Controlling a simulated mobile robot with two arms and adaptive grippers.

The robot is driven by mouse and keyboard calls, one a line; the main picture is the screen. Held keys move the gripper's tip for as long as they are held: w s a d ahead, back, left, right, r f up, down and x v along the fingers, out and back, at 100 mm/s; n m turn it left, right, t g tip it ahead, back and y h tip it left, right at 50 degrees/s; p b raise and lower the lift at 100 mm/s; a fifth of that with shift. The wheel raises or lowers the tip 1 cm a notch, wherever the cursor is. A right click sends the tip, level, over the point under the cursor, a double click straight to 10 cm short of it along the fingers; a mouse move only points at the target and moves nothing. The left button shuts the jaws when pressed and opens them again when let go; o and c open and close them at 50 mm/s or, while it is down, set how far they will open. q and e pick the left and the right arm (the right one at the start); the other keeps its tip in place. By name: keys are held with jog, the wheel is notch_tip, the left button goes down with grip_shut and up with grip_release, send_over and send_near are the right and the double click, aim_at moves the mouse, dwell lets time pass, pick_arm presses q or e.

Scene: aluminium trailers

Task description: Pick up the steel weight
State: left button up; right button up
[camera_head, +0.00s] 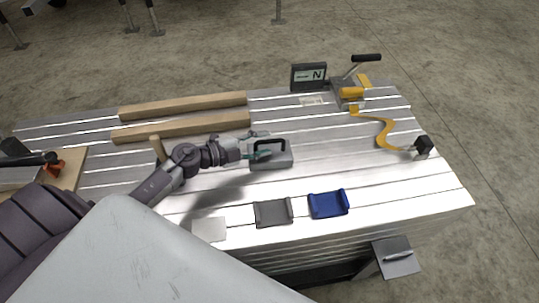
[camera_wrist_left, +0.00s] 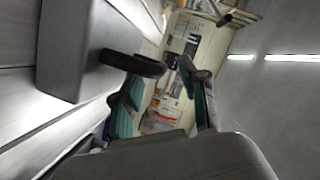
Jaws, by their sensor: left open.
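The steel weight (camera_head: 271,161) is a grey block with a black loop handle on top. It stands upright on the slatted table near the middle. My left gripper (camera_head: 261,146) reaches it from the left, at handle height, and is open. In the left wrist view the weight's grey side (camera_wrist_left: 75,55) fills the upper left, and its black handle (camera_wrist_left: 137,65) reaches in toward the space between the two teal-padded fingers. One finger is close to the handle, the other stands apart; I cannot tell whether they touch. My right gripper is not in view.
Two wooden bars (camera_head: 183,105) lie behind my left arm. A grey tray (camera_head: 273,213), a blue tray (camera_head: 328,204) and a white square (camera_head: 209,229) lie in front. A dark display (camera_head: 309,77) and a clamp-like device (camera_head: 348,92) stand at the back right, near an orange curved strip (camera_head: 385,131).

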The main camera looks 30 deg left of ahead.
pick_arm(q)
jog(key=x, duration=0.3)
jog(key=shift+w, duration=0.15)
jog(key=shift+c, duration=0.3)
grip_shut()
jog(key=shift+r, duration=0.25)
